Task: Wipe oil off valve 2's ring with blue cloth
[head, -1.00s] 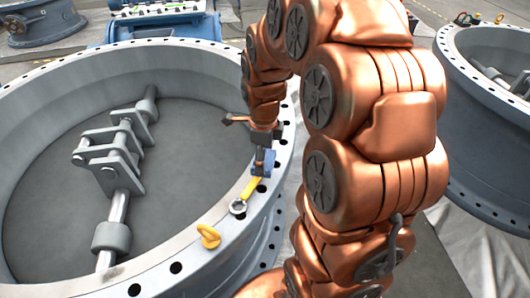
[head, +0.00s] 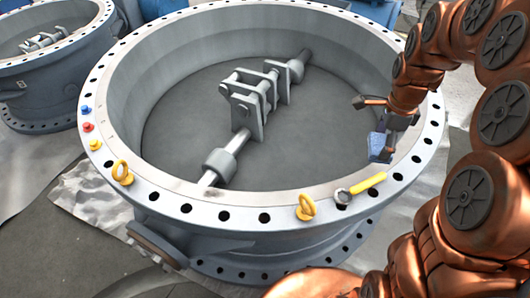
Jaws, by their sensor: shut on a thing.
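A large grey butterfly valve fills the middle of the head view, with a pale flat ring (head: 262,201) full of bolt holes. No number is readable on it. A faint dark smudge (head: 190,187) shows on the ring's front left, near the shaft end. My gripper (head: 383,150) is shut on a blue cloth (head: 377,146) and is at the ring's right side. I cannot tell whether the cloth touches the ring. The fingertips are small and partly hidden by the cloth.
A yellow-handled wrench (head: 366,184) and yellow eyebolts (head: 306,207) (head: 122,172) are on the ring's front. Small blue, red and yellow pieces (head: 88,127) sit at its left. Another valve (head: 40,95) stands at the far left. The shaft and bracket (head: 250,100) cross the opening.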

